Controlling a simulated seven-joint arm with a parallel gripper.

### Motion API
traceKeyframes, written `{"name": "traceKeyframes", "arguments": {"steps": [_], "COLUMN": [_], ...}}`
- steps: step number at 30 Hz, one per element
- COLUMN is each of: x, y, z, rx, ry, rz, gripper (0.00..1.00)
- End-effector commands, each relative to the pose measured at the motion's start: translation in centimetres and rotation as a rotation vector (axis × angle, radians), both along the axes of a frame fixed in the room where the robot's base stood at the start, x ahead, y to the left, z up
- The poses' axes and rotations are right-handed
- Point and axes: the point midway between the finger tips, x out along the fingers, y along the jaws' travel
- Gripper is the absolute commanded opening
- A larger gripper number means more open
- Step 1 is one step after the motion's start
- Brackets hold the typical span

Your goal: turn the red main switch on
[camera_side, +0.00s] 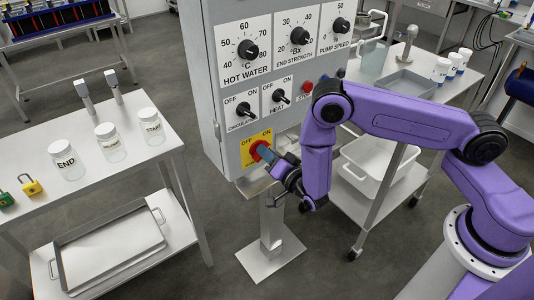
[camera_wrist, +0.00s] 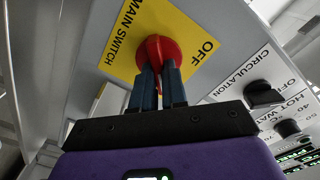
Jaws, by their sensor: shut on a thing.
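The red main switch (camera_wrist: 158,50) is a round knob with a raised grip on a yellow plate (camera_wrist: 118,48) marked MAIN SWITCH and OFF. In the side view the red knob (camera_side: 258,151) shows at the lower part of the grey panel, its yellow plate (camera_side: 247,157) marked OFF and ON. My gripper (camera_wrist: 158,76) is shut on the knob's grip, with one blue-grey finger on each side. In the side view my gripper (camera_side: 276,161) reaches the knob from the right and hides part of it. Which mark the knob points to, I cannot tell.
Above the switch are the CIRCULATION knob (camera_side: 243,109), the HEAT knob (camera_side: 281,96), a red stop button (camera_side: 307,87) and larger dials such as HOT WATER (camera_side: 248,49). A left table (camera_side: 80,133) carries labelled jars. A trolley with a white tub (camera_side: 382,165) stands behind my arm.

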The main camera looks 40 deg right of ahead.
Motion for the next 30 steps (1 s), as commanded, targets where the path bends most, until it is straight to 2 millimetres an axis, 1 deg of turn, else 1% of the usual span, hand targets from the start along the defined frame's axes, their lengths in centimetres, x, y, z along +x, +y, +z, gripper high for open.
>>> {"name": "traceKeyframes", "arguments": {"steps": [7, 8, 9, 10, 19, 22, 26, 30], "x": [0.0, 0.0, 0.0, 0.0, -0.1, -0.7, -2.4, -5.3], "y": [0.0, 0.0, 0.0, 0.0, 0.0, 0.1, 0.1, 0.2], "z": [0.0, 0.0, 0.0, 0.0, 0.0, -0.1, -0.1, -0.1], "rx": [0.002, 0.002, 0.002, 0.002, 0.0, -0.001, -0.003, -0.005], "ry": [0.001, 0.001, 0.001, 0.001, 0.001, 0.003, 0.004, 0.005], "rz": [0.001, 0.001, 0.001, 0.001, 0.001, 0.003, 0.004, 0.008], "gripper": [0.0, 0.19, 0.32, 0.38, 0.38, 0.38, 0.38, 0.38]}}
